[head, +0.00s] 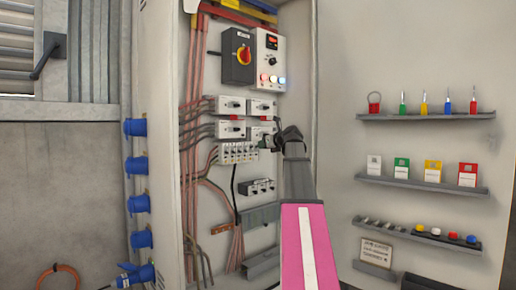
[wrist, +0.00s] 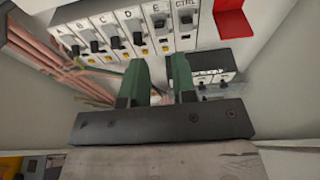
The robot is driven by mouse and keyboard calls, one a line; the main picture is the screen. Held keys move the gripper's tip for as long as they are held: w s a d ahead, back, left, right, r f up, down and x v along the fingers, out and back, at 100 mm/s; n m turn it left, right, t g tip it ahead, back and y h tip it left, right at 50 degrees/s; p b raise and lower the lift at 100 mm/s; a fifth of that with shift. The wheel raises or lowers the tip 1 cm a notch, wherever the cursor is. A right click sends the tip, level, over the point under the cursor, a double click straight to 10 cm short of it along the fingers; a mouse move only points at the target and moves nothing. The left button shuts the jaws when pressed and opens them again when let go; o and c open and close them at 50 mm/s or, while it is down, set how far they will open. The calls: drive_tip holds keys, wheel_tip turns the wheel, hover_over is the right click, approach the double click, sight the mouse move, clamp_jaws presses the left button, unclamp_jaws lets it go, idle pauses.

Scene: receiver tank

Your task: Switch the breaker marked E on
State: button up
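In the wrist view a row of breakers carries the labels A, B, C, D, E and CTRL. The breaker marked E (wrist: 160,22) is second from the right, between D (wrist: 138,38) and CTRL (wrist: 186,20). Its toggle appears higher than the dark toggles of A to D; I cannot tell its on or off position for certain. My gripper (wrist: 161,68) is open, its two green fingers apart and empty, just below the row near E. In the head view my gripper (head: 268,142) is at the right of the breaker row (head: 238,153), partly hidden by my wrist.
A red part (wrist: 233,20) projects right of the row. A dark block (wrist: 210,75) sits below it. The cabinet also holds a rotary switch (head: 238,56), larger breakers (head: 230,105) and red cables (head: 195,90). Shelves (head: 425,116) with small items hang on the right.

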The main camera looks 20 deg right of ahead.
drive_tip(key=shift+v, duration=1.9)
drive_tip(key=s+a+f+n+g, duration=0.15)
drive_tip(key=a+f+n, duration=0.35)
drive_tip(key=f, duration=0.8)
drive_tip(key=a+f+n+g+h, duration=0.1)
drive_tip(key=a+f+n+g, duration=0.3)
drive_tip(key=f, duration=0.9)
drive_tip(key=s+a+f+n+g, duration=0.15)
drive_tip(key=a+f+n, duration=0.45)
drive_tip(key=f, duration=0.8)
drive_tip(key=s+a+f+n+g+h, duration=0.2)
drive_tip(key=s+a+f+n, duration=0.4)
drive_tip(key=f, duration=0.8)
drive_tip(key=s+a+f+n+g+h, duration=0.2)
drive_tip(key=s+a+f+n+g, duration=0.3)
drive_tip(key=s+f+n, duration=0.6)
drive_tip(key=s+a+f, duration=0.1)
drive_tip(key=s+f, duration=0.1)
drive_tip(key=s, duration=0.1)
drive_tip(key=shift+s+f, duration=0.4)
drive_tip(key=shift+a, duration=0.15)
